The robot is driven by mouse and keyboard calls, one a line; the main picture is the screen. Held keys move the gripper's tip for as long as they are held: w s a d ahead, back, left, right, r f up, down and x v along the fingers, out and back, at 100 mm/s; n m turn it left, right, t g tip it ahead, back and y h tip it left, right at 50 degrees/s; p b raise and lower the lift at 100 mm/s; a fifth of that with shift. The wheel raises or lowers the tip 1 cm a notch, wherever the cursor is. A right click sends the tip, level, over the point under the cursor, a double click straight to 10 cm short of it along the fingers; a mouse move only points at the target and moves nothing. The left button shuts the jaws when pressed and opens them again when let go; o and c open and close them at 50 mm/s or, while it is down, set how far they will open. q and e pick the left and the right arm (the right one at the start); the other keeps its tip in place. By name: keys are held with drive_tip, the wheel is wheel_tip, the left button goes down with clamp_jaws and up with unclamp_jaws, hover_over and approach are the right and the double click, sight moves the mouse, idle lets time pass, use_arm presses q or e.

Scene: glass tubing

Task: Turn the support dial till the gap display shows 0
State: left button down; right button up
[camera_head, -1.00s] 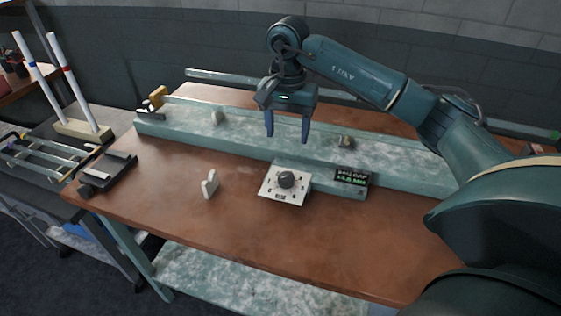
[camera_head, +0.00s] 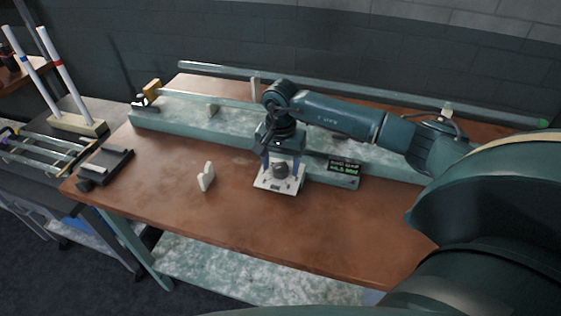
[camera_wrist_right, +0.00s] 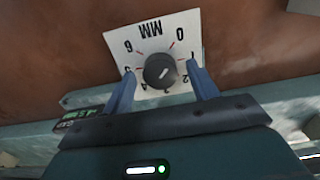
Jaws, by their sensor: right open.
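The support dial is a dark round knob (camera_head: 280,170) on a white scale plate (camera_head: 268,184) at the front of the long grey-green bench bed. In the right wrist view the knob (camera_wrist_right: 160,71) has a pale pointer line, and the plate (camera_wrist_right: 148,36) shows numbers and "MM". My right gripper (camera_wrist_right: 161,67) is open, with one blue finger on each side of the knob and a visible space between. The gap display (camera_head: 344,167) is a small dark panel with green text, too small to read surely. My left gripper is out of view.
A small white upright piece (camera_head: 206,177) stands on the brown table (camera_head: 180,190) left of the dial. A long glass tube (camera_head: 215,71) runs along the back. A black device (camera_head: 105,166) sits at the left table edge. The front of the table is clear.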

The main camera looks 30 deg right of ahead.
drive_tip(key=shift+c, duration=0.6)
drive_tip(key=c, duration=0.9)
